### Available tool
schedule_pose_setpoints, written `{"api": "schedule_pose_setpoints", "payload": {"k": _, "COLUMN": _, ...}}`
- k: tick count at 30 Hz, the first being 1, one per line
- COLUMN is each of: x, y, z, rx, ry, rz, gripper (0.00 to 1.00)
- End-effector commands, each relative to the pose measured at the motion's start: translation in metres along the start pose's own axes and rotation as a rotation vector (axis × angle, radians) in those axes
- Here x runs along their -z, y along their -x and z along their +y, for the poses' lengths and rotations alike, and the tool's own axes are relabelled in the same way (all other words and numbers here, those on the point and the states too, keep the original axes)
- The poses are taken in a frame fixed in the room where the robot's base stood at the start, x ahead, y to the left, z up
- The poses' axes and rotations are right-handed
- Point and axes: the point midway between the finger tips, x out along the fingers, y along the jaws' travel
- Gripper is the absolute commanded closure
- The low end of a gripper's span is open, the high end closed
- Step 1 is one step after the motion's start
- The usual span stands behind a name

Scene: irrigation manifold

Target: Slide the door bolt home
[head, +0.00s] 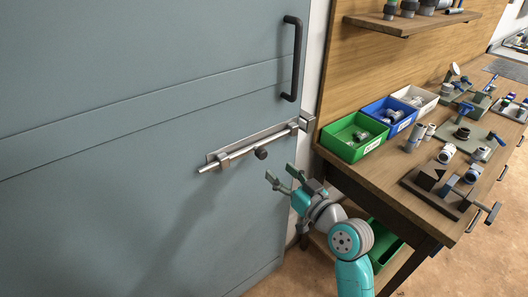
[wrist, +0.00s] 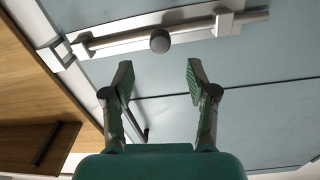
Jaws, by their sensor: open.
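The door bolt is a metal rod (head: 210,168) in guides on a pale plate (head: 250,143) across the grey-blue door. Its left end sticks out past the left guide. A dark round knob (head: 261,153) stands out from the rod; the wrist view shows it too (wrist: 160,41). The keeper (head: 307,119) is at the door's right edge, and at the left in the wrist view (wrist: 55,53). My gripper (head: 281,175) is open and empty, below and right of the knob. In the wrist view the knob lies beyond the fingertips (wrist: 159,77), between their lines, apart from both.
A dark vertical pull handle (head: 293,58) is above the bolt. A workbench (head: 375,175) stands right of the door, with a green bin (head: 353,136), a blue bin (head: 390,117) and several fittings. The door face left of the bolt is clear.

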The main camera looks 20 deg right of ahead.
Motion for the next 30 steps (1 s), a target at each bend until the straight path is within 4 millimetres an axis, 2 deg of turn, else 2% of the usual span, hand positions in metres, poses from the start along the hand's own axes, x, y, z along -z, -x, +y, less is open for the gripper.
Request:
{"api": "schedule_pose_setpoints", "payload": {"k": 9, "x": 0.000, "y": -0.055, "z": -0.001, "rx": 0.002, "ry": 0.000, "rz": 0.000, "gripper": 0.42}}
{"api": "schedule_pose_setpoints", "payload": {"k": 15, "x": 0.000, "y": -0.083, "z": -0.001, "rx": 0.001, "ry": -0.001, "rz": 0.001, "gripper": 0.42}}
{"api": "schedule_pose_setpoints", "payload": {"k": 21, "x": 0.000, "y": -0.096, "z": 0.000, "rx": -0.001, "ry": 0.000, "rz": 0.000, "gripper": 0.42}}
{"api": "schedule_pose_setpoints", "payload": {"k": 30, "x": 0.000, "y": -0.097, "z": 0.000, "rx": -0.001, "ry": 0.000, "rz": 0.000, "gripper": 0.42}}
